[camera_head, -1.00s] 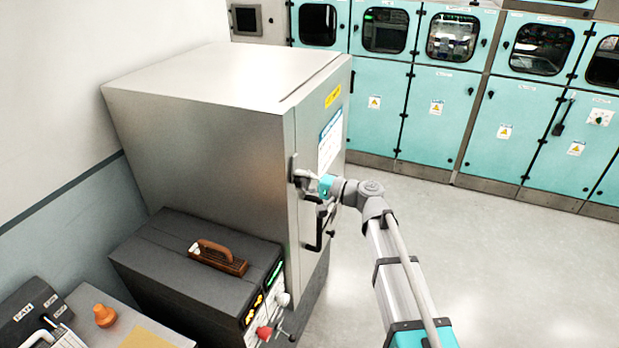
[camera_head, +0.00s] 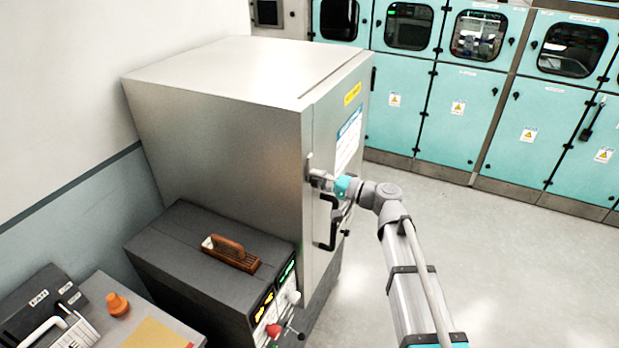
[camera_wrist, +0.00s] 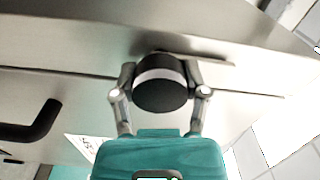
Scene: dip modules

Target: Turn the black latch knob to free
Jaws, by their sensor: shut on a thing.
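The black latch knob (camera_wrist: 160,92) is a round black cylinder with a pale band, on the metal cabinet front in the wrist view. My gripper (camera_wrist: 161,80) is shut on it, with one finger on each side. In the head view my gripper (camera_head: 318,179) is at the front face of the grey metal cabinet (camera_head: 220,110), where the knob itself is mostly hidden. A black door handle (camera_head: 329,228) is just below the gripper. It also shows at the left of the wrist view (camera_wrist: 35,125).
A dark box (camera_head: 195,265) with a brown brush-like item (camera_head: 230,252) on top stands in front of the cabinet. Its panel has a red knob (camera_head: 273,330). An orange knob-like item (camera_head: 117,304) stands at lower left. Teal lockers (camera_head: 460,110) line the back; the floor at right is clear.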

